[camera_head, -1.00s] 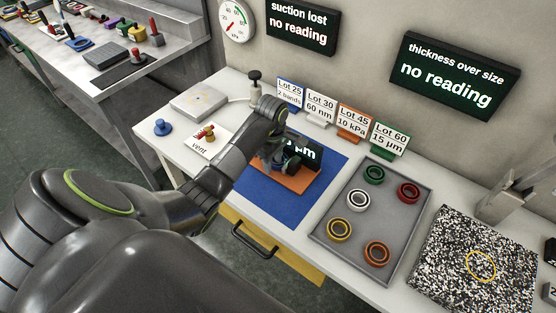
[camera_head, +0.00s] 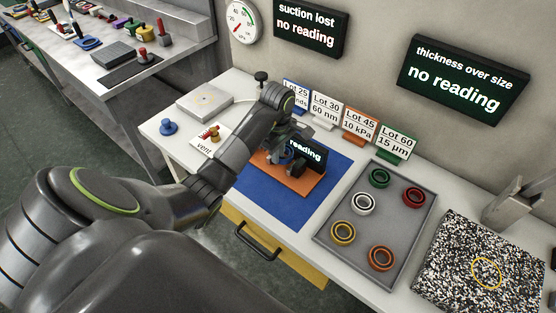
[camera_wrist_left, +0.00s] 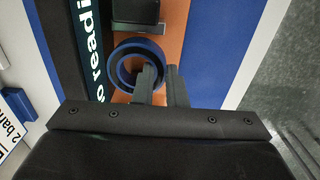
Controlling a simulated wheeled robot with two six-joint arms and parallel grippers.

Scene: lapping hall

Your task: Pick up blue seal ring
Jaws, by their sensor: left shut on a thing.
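The blue seal ring (camera_wrist_left: 120,70) shows in the left wrist view, between the black display and a dark block. My left gripper (camera_wrist_left: 160,80) is shut on the ring's wall, with one finger inside the ring and the other outside. In the head view the gripper (camera_head: 290,150) is over the orange plate (camera_head: 308,190) of a small gauge, and its fingers and the wrist partly hide the ring. I cannot tell how far the ring is above the plate. My right gripper is not in view.
The gauge stands on a blue mat (camera_head: 285,205). To its right is a grey tray (camera_head: 385,215) with several coloured rings, then a speckled plate (camera_head: 470,285). Lot cards (camera_head: 325,108) stand behind. A vent card (camera_head: 208,140) and blue knob (camera_head: 168,127) are at left.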

